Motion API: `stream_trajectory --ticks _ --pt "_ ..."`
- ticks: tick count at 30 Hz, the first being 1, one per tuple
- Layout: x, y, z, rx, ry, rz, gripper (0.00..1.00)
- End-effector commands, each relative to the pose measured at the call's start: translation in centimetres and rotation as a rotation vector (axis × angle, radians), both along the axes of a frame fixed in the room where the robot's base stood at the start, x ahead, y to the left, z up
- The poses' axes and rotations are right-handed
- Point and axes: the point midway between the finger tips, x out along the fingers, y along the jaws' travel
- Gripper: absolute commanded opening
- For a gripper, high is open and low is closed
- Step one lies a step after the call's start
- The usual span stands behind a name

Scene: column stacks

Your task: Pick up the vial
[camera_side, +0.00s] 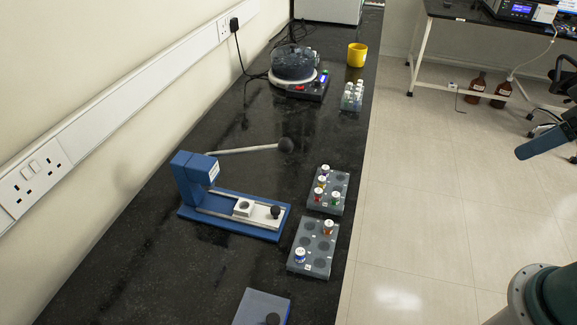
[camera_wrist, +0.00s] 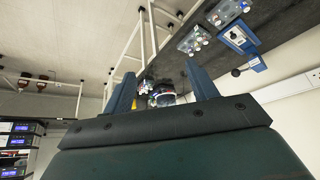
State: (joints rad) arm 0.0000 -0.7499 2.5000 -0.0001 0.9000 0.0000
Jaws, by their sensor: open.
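Small capped vials stand in two grey racks in the side view. The farther rack (camera_side: 342,207) holds several, among them a blue-capped vial (camera_side: 325,170), a red-capped vial (camera_side: 318,195) and a green-capped vial (camera_side: 335,199). The nearer rack (camera_side: 313,248) holds a blue-capped vial (camera_side: 300,256) and a reddish-brown-capped vial (camera_side: 328,228). Which vial the task means cannot be told. My gripper (camera_wrist: 160,72) is open in the wrist view, with no vial held between its fingers. It is well away from the racks. Both racks also show small in the wrist view.
A blue press (camera_side: 190,180) with a long lever stands left of the racks. A stirrer plate (camera_side: 300,87), a yellow cup (camera_side: 357,55) and a small white-capped vial rack (camera_side: 352,97) stand farther back. A blue-grey block (camera_side: 255,308) is nearest. The wall runs along the left of the bench.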

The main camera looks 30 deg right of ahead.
Motion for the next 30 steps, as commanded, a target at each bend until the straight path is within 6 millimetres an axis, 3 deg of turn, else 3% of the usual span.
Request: stream_trajectory --ticks 1,4,17,23,30 --pt "0.0 0.0 0.0 0.0 0.0 0.0 0.58" --pt "0.0 0.0 0.0 0.0 0.0 0.0 0.45" --pt "0.5 0.1 0.2 -0.006 0.006 0.023 0.45" --pt "2.3 0.8 0.6 -0.03 0.032 0.115 0.45" --pt "6.3 2.0 0.9 -0.07 0.074 0.304 0.45"
